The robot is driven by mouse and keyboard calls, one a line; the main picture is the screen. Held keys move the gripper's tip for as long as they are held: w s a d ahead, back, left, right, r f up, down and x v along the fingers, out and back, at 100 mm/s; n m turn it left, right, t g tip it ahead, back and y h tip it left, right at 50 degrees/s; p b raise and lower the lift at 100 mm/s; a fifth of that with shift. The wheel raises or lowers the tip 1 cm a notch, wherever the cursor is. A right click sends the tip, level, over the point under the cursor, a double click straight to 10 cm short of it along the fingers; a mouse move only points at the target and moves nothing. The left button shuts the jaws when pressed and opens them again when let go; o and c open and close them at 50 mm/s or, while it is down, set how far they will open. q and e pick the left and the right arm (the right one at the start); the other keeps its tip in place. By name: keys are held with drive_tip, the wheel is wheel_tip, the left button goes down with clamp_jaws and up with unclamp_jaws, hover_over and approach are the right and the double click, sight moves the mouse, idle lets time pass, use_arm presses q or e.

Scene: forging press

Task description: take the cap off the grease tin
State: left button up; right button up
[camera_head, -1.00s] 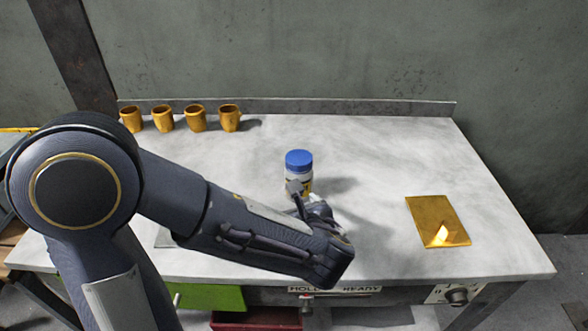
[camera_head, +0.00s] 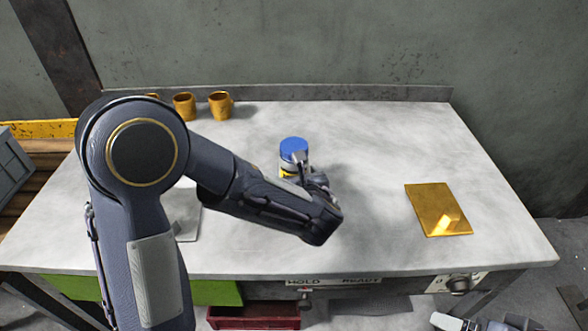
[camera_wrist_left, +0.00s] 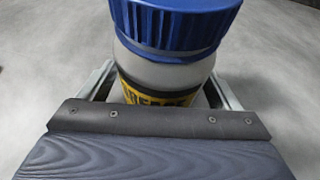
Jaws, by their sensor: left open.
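The grease tin is a white jar (camera_wrist_left: 165,72) with a yellow and black label and a ribbed blue cap (camera_head: 294,146). It stands upright on the grey table, and the cap sits on top of it. My left gripper (camera_head: 301,170) is open at the tin, below the cap. In the left wrist view its fingers show on both sides of the white body, and the blue cap (camera_wrist_left: 175,25) stands above them. I cannot tell if they touch the tin. Part of my right arm's end (camera_head: 480,323) shows at the bottom right edge; its jaws are unclear.
A shiny gold plate (camera_head: 438,210) lies on the right of the grey table (camera_head: 370,240). Gold cups (camera_head: 220,105) stand at the back left, some hidden behind my left arm. A red drawer (camera_head: 253,317) is under the front edge. Table room around the tin is clear.

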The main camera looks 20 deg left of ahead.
use_arm(q)
drive_tip(key=c, duration=1.4)
drive_tip(key=shift+r, duration=0.1)
drive_tip(key=shift+c, duration=0.4)
drive_tip(key=shift+r, duration=0.1)
